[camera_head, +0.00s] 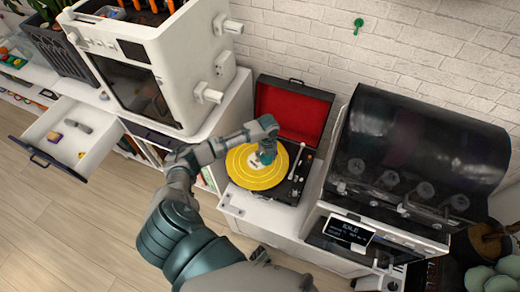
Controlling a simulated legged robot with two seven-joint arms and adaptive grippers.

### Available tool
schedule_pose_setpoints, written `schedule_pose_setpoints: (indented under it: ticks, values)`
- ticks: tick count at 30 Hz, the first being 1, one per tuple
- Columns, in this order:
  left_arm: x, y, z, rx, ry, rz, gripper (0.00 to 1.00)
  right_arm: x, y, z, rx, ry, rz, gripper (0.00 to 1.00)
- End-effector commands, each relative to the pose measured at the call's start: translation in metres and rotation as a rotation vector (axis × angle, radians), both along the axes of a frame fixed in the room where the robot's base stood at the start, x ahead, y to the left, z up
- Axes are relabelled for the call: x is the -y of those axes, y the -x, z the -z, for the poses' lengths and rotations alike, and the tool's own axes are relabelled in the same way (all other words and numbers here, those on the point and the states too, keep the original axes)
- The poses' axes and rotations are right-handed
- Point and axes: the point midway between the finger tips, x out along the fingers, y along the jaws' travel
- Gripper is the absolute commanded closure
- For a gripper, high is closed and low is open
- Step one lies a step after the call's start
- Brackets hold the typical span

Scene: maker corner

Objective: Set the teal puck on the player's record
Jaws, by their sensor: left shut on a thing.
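The record player (283,187) stands open on a white cabinet, its red-lined lid raised at the back. A yellow record (248,174) lies on it. My left arm reaches in from below, and my left gripper (267,152) points down over the record, right of its centre label. It is shut on the teal puck (267,157), which is small and partly covered by the fingers. I cannot tell whether the puck touches the record. My right gripper is not in view.
The tonearm (297,163) is close to the right of my left gripper. A white boxy machine (160,65) stands at the left, and a large dark-hooded machine (420,155) at the right. An open drawer (95,150) at the far left holds small items.

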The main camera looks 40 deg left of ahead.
Motion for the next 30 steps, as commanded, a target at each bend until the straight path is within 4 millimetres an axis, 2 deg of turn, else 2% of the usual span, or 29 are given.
schedule_pose_setpoints:
  ticks: [1,4,9,12,17,20,30]
  values:
    - [-0.012,-0.001,0.002,0.001,0.001,0.078,0.88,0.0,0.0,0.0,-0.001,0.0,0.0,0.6]
    - [-0.026,-0.003,0.004,0.004,0.003,0.245,0.88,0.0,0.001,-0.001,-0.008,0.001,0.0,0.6]
    - [-0.038,-0.006,0.002,0.008,-0.001,0.447,0.88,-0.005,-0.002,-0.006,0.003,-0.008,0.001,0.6]
    - [-0.039,-0.007,0.001,0.01,-0.005,0.51,0.88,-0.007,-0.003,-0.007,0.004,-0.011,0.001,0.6]
    - [-0.039,-0.007,0.002,0.01,-0.008,0.543,0.88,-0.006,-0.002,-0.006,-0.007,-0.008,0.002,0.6]
    - [-0.04,-0.007,0.008,0.009,-0.006,0.543,0.88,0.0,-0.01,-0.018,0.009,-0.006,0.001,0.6]
    - [-0.048,-0.006,0.033,0.01,0.004,0.54,0.88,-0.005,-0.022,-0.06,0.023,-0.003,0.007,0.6]
